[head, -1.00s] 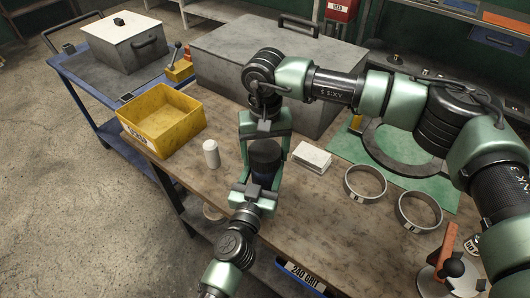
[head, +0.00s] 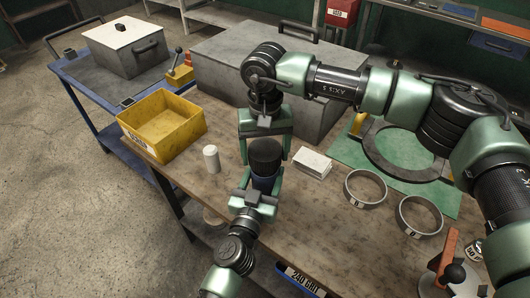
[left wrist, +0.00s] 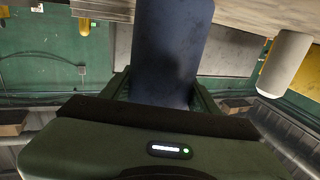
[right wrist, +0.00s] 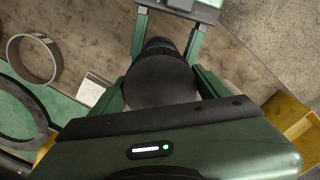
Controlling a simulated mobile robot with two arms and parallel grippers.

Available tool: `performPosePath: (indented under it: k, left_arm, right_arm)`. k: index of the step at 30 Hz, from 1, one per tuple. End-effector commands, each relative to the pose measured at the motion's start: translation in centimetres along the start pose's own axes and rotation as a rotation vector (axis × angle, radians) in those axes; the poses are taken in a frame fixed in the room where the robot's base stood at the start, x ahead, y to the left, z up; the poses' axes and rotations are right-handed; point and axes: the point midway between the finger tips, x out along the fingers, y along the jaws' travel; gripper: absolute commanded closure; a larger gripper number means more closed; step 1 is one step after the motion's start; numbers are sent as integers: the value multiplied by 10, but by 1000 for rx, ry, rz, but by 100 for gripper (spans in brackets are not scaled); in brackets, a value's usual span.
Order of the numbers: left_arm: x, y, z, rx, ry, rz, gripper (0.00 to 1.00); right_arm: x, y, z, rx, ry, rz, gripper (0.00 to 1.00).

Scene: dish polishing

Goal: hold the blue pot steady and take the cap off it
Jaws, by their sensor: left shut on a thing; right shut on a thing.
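The blue pot (head: 264,184) is upright, over the front part of the workbench, with a dark round cap (head: 265,153) at its top. My left gripper (head: 262,180) comes from the front and is shut on the pot's body. The left wrist view shows the blue body (left wrist: 172,50) between its fingers. My right gripper (head: 264,150) reaches in from behind and is shut on the cap. The right wrist view shows the cap (right wrist: 160,82) between its fingers, with a little blue (right wrist: 158,44) beyond it. I cannot tell whether a gap separates cap and pot.
A white cylinder (head: 211,158) stands left of the pot, near a yellow bin (head: 163,125). White cards (head: 312,163) and two metal rings (head: 366,187) lie to the right. A large grey case (head: 215,65) is behind.

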Motion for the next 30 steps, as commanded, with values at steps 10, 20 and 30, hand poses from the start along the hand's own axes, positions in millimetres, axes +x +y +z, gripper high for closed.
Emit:
performPosePath:
  k: [10,20,30]
  left_arm:
    - [0,0,-1,0,2,0,100]
    - [0,0,-1,0,2,1,14]
    - [-2,0,0,0,0,0,14]
  right_arm:
    - [-38,0,-1,0,3,-1,72]
    - [-39,0,0,0,1,0,72]
    - [-38,0,0,0,1,0,72]
